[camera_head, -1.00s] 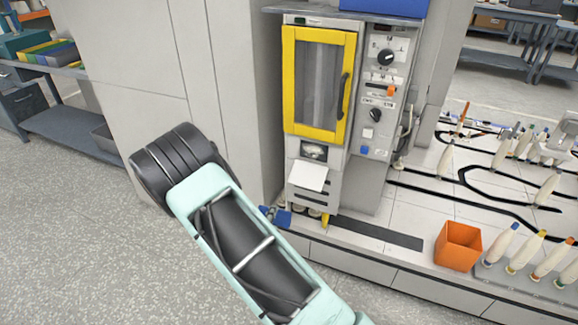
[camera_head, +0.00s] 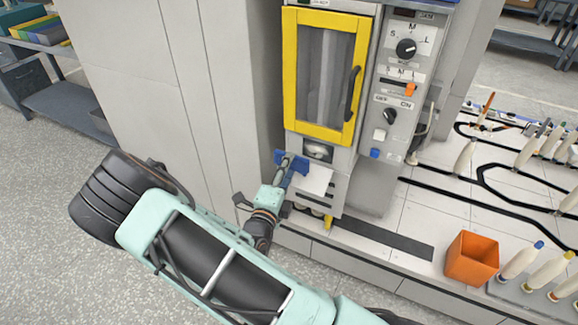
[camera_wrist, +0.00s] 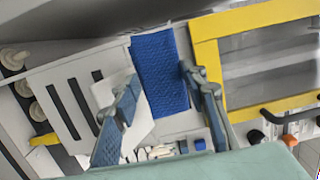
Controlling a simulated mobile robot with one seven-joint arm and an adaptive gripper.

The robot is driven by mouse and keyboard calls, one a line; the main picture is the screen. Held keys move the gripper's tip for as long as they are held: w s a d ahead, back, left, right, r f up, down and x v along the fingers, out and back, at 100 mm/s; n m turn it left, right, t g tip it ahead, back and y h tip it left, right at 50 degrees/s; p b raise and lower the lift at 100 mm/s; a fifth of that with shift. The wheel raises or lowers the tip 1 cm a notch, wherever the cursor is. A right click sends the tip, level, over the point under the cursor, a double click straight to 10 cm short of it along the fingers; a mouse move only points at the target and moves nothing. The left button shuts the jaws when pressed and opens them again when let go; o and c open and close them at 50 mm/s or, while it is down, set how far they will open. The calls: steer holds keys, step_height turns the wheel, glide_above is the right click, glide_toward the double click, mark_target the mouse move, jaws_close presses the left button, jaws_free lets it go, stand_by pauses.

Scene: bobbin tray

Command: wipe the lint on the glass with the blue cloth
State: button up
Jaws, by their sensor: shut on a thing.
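The blue cloth (camera_head: 298,160) is at the end of my gripper (camera_head: 284,169), just below and left of the yellow-framed door. The glass (camera_head: 325,75) is the tall window in the yellow frame (camera_head: 291,70) of the machine door. It also shows in the wrist view (camera_wrist: 265,62), right of the cloth and apart from it. Lint cannot be made out on the glass; pale vertical streaks show there.
A dark door handle (camera_head: 352,93) stands out at the door's right side. A control panel (camera_head: 405,80) with knobs is right of it. A white sheet (camera_head: 315,181) lies below the door. An orange bin (camera_head: 472,258) and several bobbins stand at the right.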

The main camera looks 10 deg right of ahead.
mark_target(302, 146)
steer(key=shift+s+d+x, duration=0.1)
steer(key=shift+d+x, duration=0.1)
steer(key=shift+x, duration=1.15)
steer(key=shift+s+d+x, duration=0.1)
steer(key=shift+d+x, duration=0.1)
steer(key=shift+x, duration=1.15)
steer(key=shift+w+d, duration=0.4)
steer(key=shift+w, duration=0.1)
steer(key=shift+s+d+b, duration=0.35)
steer(key=shift+s+d, duration=0.3)
steer(key=shift+d, duration=0.25)
steer(key=shift+s+d+b, duration=0.3)
steer(key=shift+s+d, duration=0.3)
steer(key=shift+d, duration=0.3)
steer(key=shift+s+d+b, duration=0.35)
steer(key=shift+s+d, duration=0.3)
steer(key=shift+d, duration=0.2)
steer(key=shift+s+d+b, duration=0.35)
steer(key=shift+s+d, duration=0.05)
steer(key=shift+d, duration=0.3)
steer(key=shift+s+d+b, duration=0.3)
steer(key=shift+s+d, duration=0.1)
steer(key=shift+d, duration=0.25)
steer(key=shift+w+d+f+b, duration=0.1)
steer(key=shift+b, duration=0.25)
